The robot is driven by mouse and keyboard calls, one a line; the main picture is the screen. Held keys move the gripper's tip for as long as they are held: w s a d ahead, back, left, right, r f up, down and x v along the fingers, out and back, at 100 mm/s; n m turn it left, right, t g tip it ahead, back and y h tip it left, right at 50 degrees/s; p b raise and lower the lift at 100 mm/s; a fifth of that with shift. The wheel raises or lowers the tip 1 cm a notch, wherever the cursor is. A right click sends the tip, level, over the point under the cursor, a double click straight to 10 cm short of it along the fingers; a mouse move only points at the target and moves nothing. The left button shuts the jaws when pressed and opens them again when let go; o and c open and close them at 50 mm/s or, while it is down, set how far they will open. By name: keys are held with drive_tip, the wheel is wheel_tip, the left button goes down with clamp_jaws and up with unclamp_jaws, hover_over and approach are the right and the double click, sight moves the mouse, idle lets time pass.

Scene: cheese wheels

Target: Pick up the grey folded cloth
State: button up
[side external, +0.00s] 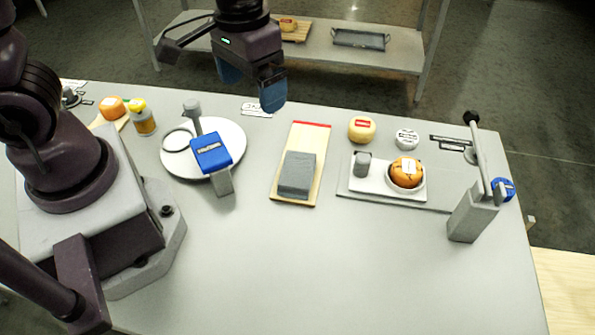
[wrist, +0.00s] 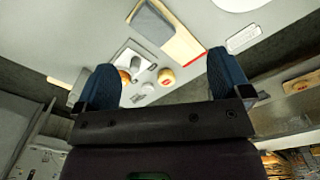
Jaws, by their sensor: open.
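The grey folded cloth (side external: 297,174) lies flat on the near part of a wooden board (side external: 307,142) with a red strip at its far end. The cloth also shows at the top of the wrist view (wrist: 152,22). My gripper (side external: 252,90) is raised above the back edge of the table, behind and to the left of the cloth, apart from it. Its two blue fingers stand wide apart in the wrist view (wrist: 165,82), with nothing between them.
Left of the board are a white round plate (side external: 231,134) and a blue-topped stand (side external: 212,152). To the right are a pale cheese (side external: 362,130), a tray with an orange cheese (side external: 405,174), and a grey stand with a lever (side external: 473,213). The front table is clear.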

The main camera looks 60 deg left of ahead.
drive_tip(key=w+d+f+n+g, duration=0.15)
drive_tip(key=w+f+n, duration=0.25)
drive_tip(key=f, duration=0.4)
drive_tip(key=n+t, duration=0.2)
drive_tip(key=n, duration=0.1)
hover_over(297, 168)
drive_tip(key=shift+g, duration=0.25)
wheel_tip(297, 168, down, 8)
drive_tip(key=shift+s+r, duration=0.1)
drive_tip(key=shift+r, duration=0.1)
drive_tip(key=shift+f, duration=2.85)
drive_tip(key=c, duration=1)
drive_tip(key=shift+r, duration=0.15)
wheel_tip(297, 168, up, 10)
drive_tip(key=shift+f, duration=0.1)
